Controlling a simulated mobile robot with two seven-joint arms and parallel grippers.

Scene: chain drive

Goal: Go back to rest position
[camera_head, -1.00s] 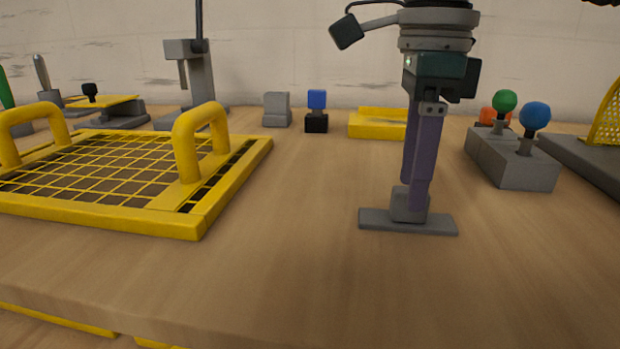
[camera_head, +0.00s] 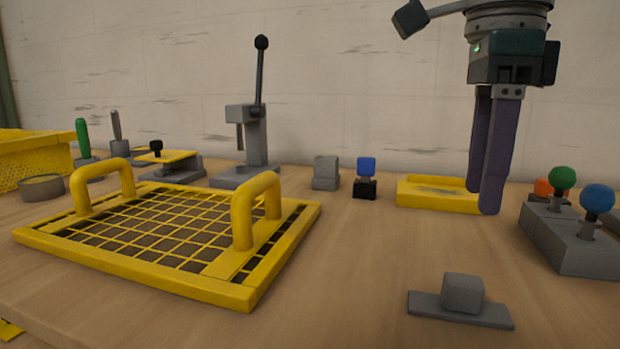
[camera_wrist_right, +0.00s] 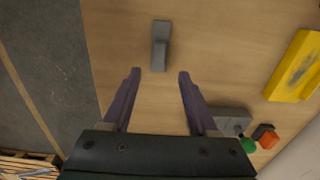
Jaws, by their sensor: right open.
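My right gripper (camera_head: 490,205) hangs with its fingers pointing down, above the table at the right in the head view. Its two purple fingers stand apart with nothing between them in the right wrist view (camera_wrist_right: 156,75). A grey block on a flat grey plate (camera_head: 461,302) sits on the table at the front right in the head view, below and apart from the gripper. It also shows ahead of the fingertips in the right wrist view (camera_wrist_right: 161,45). My left gripper is in neither view.
A yellow grid tray (camera_head: 190,282) with two handles covers the table's left middle. A yellow shallow tray (camera_head: 420,193) stands behind the right gripper. A grey base with green and blue knobs (camera_head: 575,240) stands far right. A lever press (camera_head: 255,140) stands at the back. The centre table is clear.

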